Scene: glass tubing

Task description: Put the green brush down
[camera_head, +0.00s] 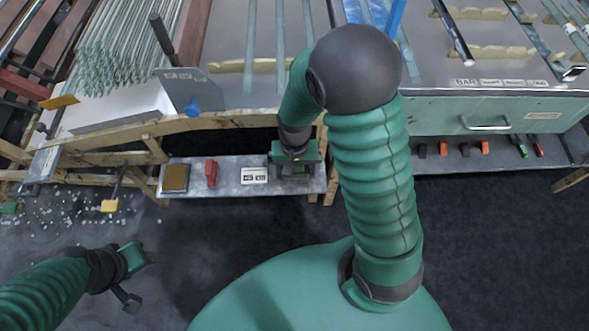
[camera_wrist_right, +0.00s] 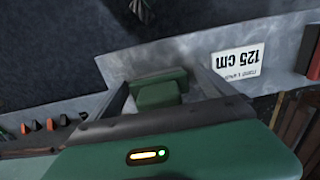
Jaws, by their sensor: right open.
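My right gripper (camera_head: 293,168) is lowered over the right end of a narrow grey shelf (camera_head: 228,190) in the head view. In the right wrist view its two dark fingers stand apart, and the gripper (camera_wrist_right: 163,82) is open. A green block, seemingly the green brush (camera_wrist_right: 158,95), lies between the fingers against the grey shelf surface (camera_wrist_right: 195,48). Whether a finger touches it is unclear. In the head view the brush cannot be told apart from the green gripper. My left gripper (camera_head: 130,277) hangs over the floor at lower left; its jaw gap is unclear.
A red block (camera_head: 211,172), a brown block (camera_head: 175,178) and a white label (camera_head: 254,176) sit on the shelf left of my right gripper. A wooden frame (camera_head: 225,121) runs behind it. A drawer unit (camera_head: 440,117) stands right. Clear pieces litter the left floor.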

